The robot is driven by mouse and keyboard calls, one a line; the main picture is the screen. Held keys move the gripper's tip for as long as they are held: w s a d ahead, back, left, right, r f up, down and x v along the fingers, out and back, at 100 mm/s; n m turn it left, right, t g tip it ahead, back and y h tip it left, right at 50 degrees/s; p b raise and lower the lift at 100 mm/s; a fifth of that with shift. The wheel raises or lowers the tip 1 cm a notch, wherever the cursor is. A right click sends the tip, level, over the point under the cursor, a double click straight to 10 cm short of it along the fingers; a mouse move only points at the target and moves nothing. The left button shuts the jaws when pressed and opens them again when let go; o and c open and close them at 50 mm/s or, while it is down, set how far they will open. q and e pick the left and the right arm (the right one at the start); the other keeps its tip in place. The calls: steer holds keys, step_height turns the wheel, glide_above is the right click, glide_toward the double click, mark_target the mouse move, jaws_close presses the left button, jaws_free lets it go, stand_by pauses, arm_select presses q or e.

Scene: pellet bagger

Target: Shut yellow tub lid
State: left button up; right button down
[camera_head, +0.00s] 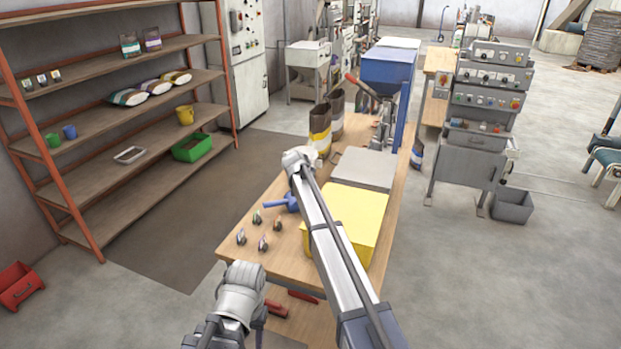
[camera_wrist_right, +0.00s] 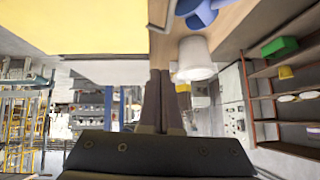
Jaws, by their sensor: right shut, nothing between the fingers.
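The yellow tub (camera_head: 362,208) stands on the wooden bench in the head view. A flat yellow top covers it; I cannot tell whether the lid is fully seated. My right arm crosses above the tub and hides part of its left side. My right gripper (camera_wrist_right: 158,108) is shut and empty in the right wrist view, with a yellow surface (camera_wrist_right: 75,25) at the upper left beyond it. Its fingers are hidden in the head view. My left arm is at the bottom of the head view, left of the bench's near end; its fingers do not show.
A grey box (camera_head: 365,168) stands just behind the tub. A blue scoop (camera_head: 283,203) and several small clips (camera_head: 262,243) lie left of the tub. Brown and yellow bags (camera_head: 320,128) stand farther back.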

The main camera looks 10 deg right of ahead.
steer(key=shift+n+g+h, duration=0.4)
steer(key=shift+h, duration=0.3)
steer(key=f+b, duration=0.2)
steer(key=w+a+f+b, duration=0.1)
steer(key=f+b, duration=0.1)
steer(key=f, duration=0.1)
steer(key=a+f+b, duration=0.1)
steer(key=f+b, duration=0.2)
steer(key=shift+w, duration=0.15)
steer(key=shift+a+f+b, duration=0.25)
steer(key=shift+f+b, duration=0.3)
steer(key=shift+b, duration=0.2)
steer(key=shift+f, duration=0.1)
